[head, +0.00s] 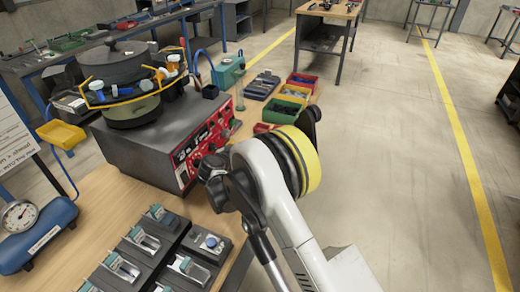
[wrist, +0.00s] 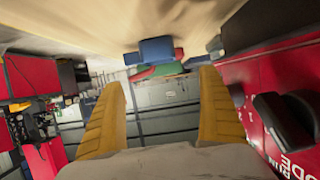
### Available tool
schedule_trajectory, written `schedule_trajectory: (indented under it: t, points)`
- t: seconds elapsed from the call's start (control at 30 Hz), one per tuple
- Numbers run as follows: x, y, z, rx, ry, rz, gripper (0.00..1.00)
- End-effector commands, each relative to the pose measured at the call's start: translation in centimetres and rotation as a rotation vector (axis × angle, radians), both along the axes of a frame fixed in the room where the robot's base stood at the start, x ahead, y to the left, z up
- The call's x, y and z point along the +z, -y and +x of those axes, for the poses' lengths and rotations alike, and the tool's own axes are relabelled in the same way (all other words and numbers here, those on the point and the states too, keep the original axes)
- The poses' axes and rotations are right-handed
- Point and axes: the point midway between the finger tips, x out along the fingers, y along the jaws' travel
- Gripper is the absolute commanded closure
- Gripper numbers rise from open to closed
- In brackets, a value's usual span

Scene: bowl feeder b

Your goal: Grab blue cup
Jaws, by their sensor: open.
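My gripper (wrist: 163,80) is open in the wrist view, with two yellow fingers spread and nothing between them. In the head view its jaws are hidden behind my arm. I cannot make out a clear blue cup. A blue box-like thing (wrist: 155,50) shows beyond the fingertips in the wrist view, beside red and green ones; it stands apart from the fingers. In the head view several small blue parts, one at the left of the bowl (head: 97,86), sit around the bowl feeder (head: 130,108); I cannot tell whether any is a cup.
A grey control box with a red panel (head: 205,145) stands under the feeder; a red panel with a black knob (wrist: 285,118) is close at right in the wrist view. Coloured bins (head: 302,77) line the wooden bench (head: 105,190). Dark fixtures (head: 125,267) fill its near end. Floor at right is clear.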

Motion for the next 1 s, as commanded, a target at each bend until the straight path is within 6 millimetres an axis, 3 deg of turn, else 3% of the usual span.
schedule_trajectory:
  t: [0.2, 0.43, 0.63, 0.9, 0.93, 1.0]
  points:
    - [-1.7, 1.3, 3.2, -0.002, -0.001, 0.0, 0.12]
    - [-2.7, 1.9, 4.9, -0.001, -0.002, 0.0, 0.12]
    - [-4.2, 2.9, 7.5, -0.001, -0.002, 0.0, 0.12]
    - [-4.1, 3.1, 8.1, 0.0, -0.002, 0.0, 0.12]
    - [-4.1, 3.1, 8.1, 0.0, -0.002, 0.0, 0.17]
    - [-4.1, 3.1, 8.1, 0.0, -0.002, 0.0, 0.39]
